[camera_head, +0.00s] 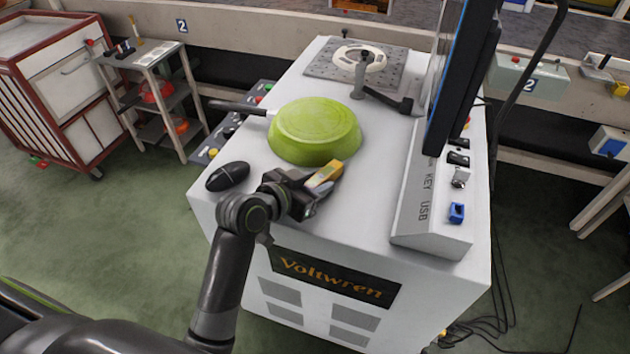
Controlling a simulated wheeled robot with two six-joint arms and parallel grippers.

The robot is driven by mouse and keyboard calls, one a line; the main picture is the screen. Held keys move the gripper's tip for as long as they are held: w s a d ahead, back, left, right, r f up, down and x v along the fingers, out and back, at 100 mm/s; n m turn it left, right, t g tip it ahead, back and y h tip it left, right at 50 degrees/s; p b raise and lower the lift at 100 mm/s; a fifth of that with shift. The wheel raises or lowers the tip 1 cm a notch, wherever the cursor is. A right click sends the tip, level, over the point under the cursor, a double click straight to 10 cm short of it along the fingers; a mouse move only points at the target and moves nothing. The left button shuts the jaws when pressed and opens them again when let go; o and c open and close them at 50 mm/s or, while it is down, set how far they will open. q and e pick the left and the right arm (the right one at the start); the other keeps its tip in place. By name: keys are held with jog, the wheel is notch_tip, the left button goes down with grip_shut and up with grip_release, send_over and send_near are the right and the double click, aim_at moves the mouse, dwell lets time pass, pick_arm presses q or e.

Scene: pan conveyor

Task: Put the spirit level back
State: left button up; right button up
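A short yellow-orange block with a paler band, which looks like the spirit level (328,173), is at the front of the white cabinet top. My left gripper (308,192) comes in from the front left, and its fingers are around the near end of the block. The gripper looks shut on it, though its fingertips are small and partly hidden. The block is tilted, just in front of the upturned green pan (314,131). I cannot tell whether it touches the top. My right gripper is not in view.
A black mouse (228,176) lies left of my gripper. A sloped panel (428,205) with a blue USB plug (456,212) and a monitor (458,80) stand on the right. A clamp (358,75) on a grey plate is at the back. The cabinet top between pan and panel is clear.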

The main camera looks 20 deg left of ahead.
pick_arm(q)
jog(key=shift+o, duration=1)
